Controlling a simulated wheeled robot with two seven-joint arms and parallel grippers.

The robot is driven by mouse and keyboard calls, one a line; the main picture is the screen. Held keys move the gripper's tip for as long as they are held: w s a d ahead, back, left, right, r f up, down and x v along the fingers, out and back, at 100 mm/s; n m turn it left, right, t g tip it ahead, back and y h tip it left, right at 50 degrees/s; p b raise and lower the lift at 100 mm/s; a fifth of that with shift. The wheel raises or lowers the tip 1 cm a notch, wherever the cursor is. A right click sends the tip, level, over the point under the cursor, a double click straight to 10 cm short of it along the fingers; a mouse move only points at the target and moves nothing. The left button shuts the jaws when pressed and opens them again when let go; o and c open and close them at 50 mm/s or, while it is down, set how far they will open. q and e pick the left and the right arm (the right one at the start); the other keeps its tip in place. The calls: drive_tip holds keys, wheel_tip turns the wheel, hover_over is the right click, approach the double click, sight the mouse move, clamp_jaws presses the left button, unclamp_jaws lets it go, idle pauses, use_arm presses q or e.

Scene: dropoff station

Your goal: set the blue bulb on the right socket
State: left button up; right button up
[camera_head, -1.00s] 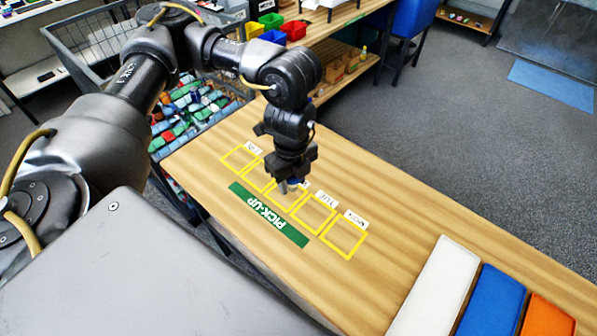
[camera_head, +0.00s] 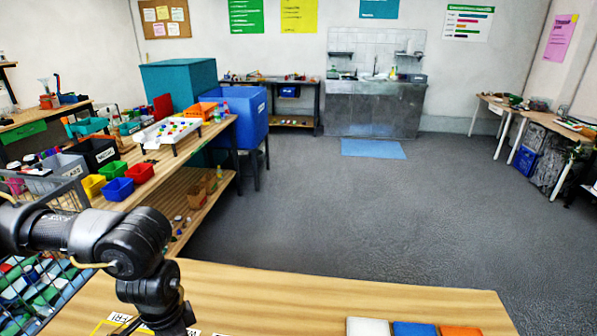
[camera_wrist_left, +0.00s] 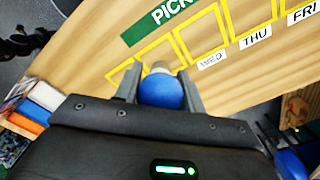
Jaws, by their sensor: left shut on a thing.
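The blue bulb (camera_wrist_left: 160,91) is between the fingers of my left gripper (camera_wrist_left: 160,88) in the left wrist view. The gripper is shut on it, and the bulb's pale base points away from the wrist, over the wooden table with yellow outlined squares. In the head view my left arm comes in at the lower left. Its fingers and the bulb are below the frame there. No socket can be made out for certain in either view. My right gripper is not in view.
The wooden table (camera_head: 270,295) fills the front, with white (camera_head: 368,327), blue (camera_head: 414,328) and orange (camera_head: 460,331) pads at its right. A left bench holds coloured bins and a white board (camera_head: 160,136) with small coloured pieces. Open grey floor (camera_head: 330,210) lies beyond.

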use_arm(q)
drive_tip(key=n, duration=0.1)
drive_tip(key=w+n, duration=0.1)
drive_tip(key=r+n, duration=0.1)
drive_tip(key=n, duration=0.1)
drive_tip(key=shift+w+d+r, duration=0.1)
drive_tip(key=shift+w+d, duration=0.2)
drive_tip(key=shift+d, duration=0.1)
drive_tip(key=shift+n, duration=0.6)
drive_tip(key=w+r, duration=0.2)
drive_tip(key=w+r+b, duration=0.1)
drive_tip(key=shift+d, duration=0.25)
